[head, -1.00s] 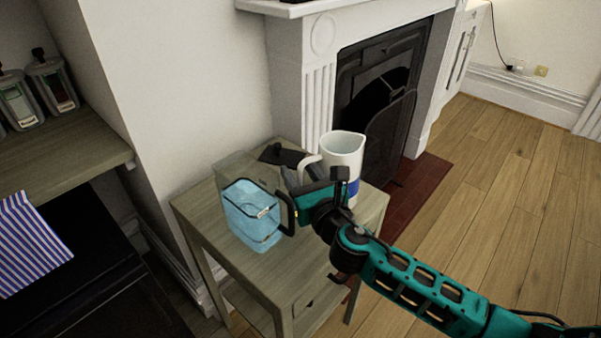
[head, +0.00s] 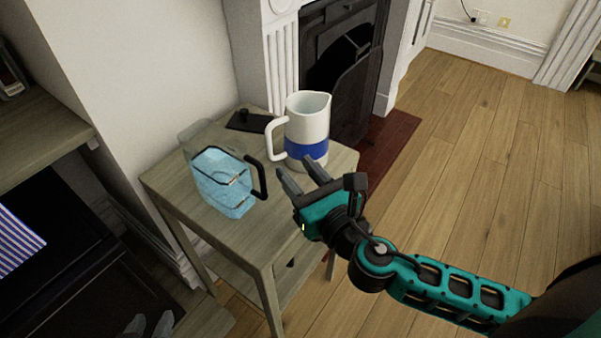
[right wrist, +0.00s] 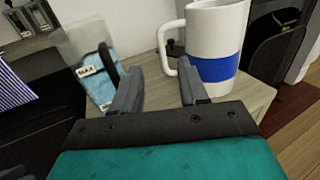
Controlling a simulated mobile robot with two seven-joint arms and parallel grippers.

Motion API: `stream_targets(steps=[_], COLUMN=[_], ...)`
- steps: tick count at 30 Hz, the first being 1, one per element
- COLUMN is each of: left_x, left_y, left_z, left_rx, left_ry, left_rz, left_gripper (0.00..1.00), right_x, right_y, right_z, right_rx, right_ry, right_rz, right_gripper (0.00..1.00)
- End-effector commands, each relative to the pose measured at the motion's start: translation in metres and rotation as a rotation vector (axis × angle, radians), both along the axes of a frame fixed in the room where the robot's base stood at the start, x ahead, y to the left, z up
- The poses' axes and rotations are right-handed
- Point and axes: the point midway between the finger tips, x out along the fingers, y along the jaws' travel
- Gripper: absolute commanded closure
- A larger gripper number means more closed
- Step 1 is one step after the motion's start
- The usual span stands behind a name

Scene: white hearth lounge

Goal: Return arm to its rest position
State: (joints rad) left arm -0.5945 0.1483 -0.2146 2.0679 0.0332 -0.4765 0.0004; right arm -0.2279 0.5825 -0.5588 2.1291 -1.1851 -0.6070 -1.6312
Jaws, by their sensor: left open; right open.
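My right gripper (head: 296,168) is open and empty, in front of the white jug with a blue band (head: 307,120) and clear of it. In the right wrist view its two fingers (right wrist: 158,70) stand apart, with the jug (right wrist: 216,40) ahead on the right and a clear pitcher of blue liquid (right wrist: 92,75) on the left. The pitcher (head: 225,190) has a black handle and stands upright on the small wooden table (head: 255,225). My left gripper (head: 148,326) shows only its grey fingertips at the bottom edge, open; the rest is out of frame.
A dark flat object (head: 249,121) lies at the back of the table. The fireplace (head: 340,70) is behind it. A shelf (head: 40,135) and a striped cloth (head: 18,243) are at left. Open wooden floor (head: 480,150) lies to the right.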

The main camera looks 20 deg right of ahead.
Motion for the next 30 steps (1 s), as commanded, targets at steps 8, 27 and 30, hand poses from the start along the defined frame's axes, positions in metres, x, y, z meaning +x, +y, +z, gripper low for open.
stream_targets(steps=[8,27,30], left_x=[0.001,0.001,0.001], left_y=[0.001,0.001,0.000], left_z=[0.000,0.001,0.001], left_rx=[0.006,0.005,0.002], left_ry=[-0.002,-0.004,-0.004], left_rz=[-0.004,-0.004,-0.002], left_gripper=[0.57,0.57,0.57], right_x=[-0.002,-0.029,-0.055], right_y=[-0.001,-0.058,-0.070], right_z=[0.000,-0.032,-0.055], right_rx=[-0.001,1.026,1.428], right_ry=[0.000,0.254,0.322], right_rz=[0.000,-0.494,-0.735], right_gripper=[0.57,0.57,0.57])
